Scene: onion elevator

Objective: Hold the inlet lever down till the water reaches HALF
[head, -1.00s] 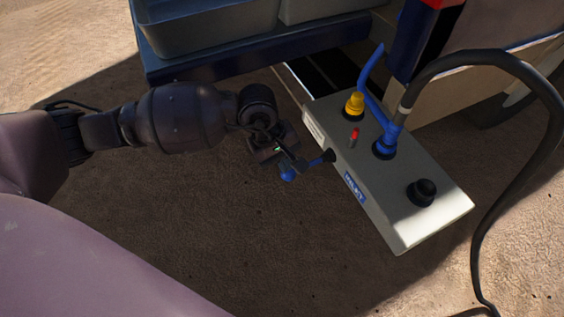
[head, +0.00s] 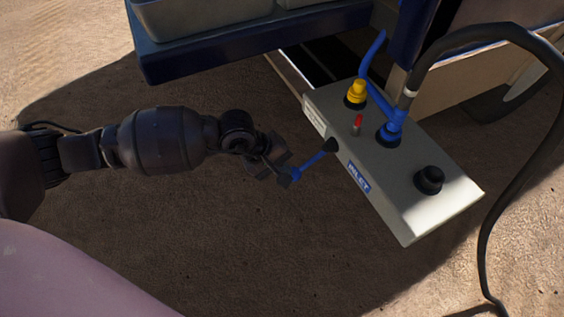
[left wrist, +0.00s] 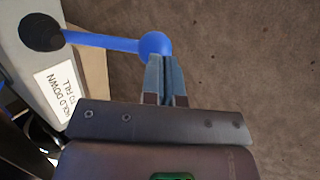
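The inlet lever (head: 312,165) is a blue rod sticking out from the side of the pale box (head: 400,190) marked INLET. Its ball end is mostly hidden by my left gripper (head: 284,177) in the head view. In the left wrist view the lever (left wrist: 105,41) and its blue ball show clearly, near a label reading HOLD DOWN TO FILL (left wrist: 60,92). My left gripper (left wrist: 163,62) has its fingers together, tips at the ball's near edge; I cannot tell whether they touch it. My right gripper is out of view. No water level shows.
A yellow fitting (head: 356,92), a small red peg (head: 357,125), a blue hose fitting (head: 389,130) and a black knob (head: 429,179) stand on the box. A black hose (head: 505,200) loops at right. A dark blue ledge (head: 240,40) bears grey bins. Sandy ground is clear below.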

